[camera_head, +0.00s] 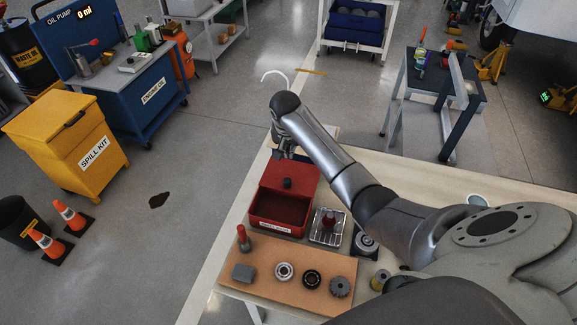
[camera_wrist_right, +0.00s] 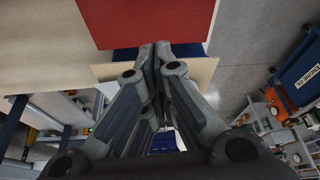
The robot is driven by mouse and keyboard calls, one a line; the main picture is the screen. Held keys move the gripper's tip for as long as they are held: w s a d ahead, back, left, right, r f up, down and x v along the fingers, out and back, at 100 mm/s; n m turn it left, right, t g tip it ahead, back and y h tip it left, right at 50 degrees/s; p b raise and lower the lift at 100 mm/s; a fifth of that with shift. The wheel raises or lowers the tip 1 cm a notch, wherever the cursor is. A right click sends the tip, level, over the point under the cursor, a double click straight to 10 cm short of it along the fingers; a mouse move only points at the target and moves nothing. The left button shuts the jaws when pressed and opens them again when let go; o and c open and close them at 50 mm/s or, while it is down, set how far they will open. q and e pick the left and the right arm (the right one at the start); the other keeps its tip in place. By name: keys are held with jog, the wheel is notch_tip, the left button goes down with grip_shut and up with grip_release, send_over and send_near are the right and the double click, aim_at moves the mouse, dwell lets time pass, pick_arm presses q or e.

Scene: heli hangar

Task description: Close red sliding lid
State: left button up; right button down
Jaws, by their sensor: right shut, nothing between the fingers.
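The red box (camera_head: 251,222) stands on the workbench, with a label on its front wall. Its red sliding lid (camera_head: 300,174) covers the back part and has a dark knob (camera_head: 287,183); the front part of the box is open and shows a dark red inside. My right gripper (camera_head: 284,154) is at the far edge of the lid, pointing down, shut and empty. In the right wrist view the shut fingers (camera_wrist_right: 155,50) are close to the edge of the red lid (camera_wrist_right: 150,18); I cannot tell whether they touch it. My left gripper is not in view.
A metal tray (camera_head: 328,238) with a red-topped item stands right of the box. A brown board (camera_head: 258,287) in front holds several round parts, a grey block and a red-handled tool. My right arm reaches over the bench's right side. Floor lies open to the left.

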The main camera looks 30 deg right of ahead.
aim_at(289, 173)
jog(key=x, duration=0.8)
jog(key=shift+w+f, duration=0.1)
jog(key=shift+f, duration=0.15)
jog(key=s+a+p, duration=0.2)
jog(key=p, duration=0.1)
jog(key=shift+s, duration=0.2)
jog(key=shift+s+a, duration=0.2)
jog(key=shift+s, duration=0.1)
jog(key=shift+f, duration=0.15)
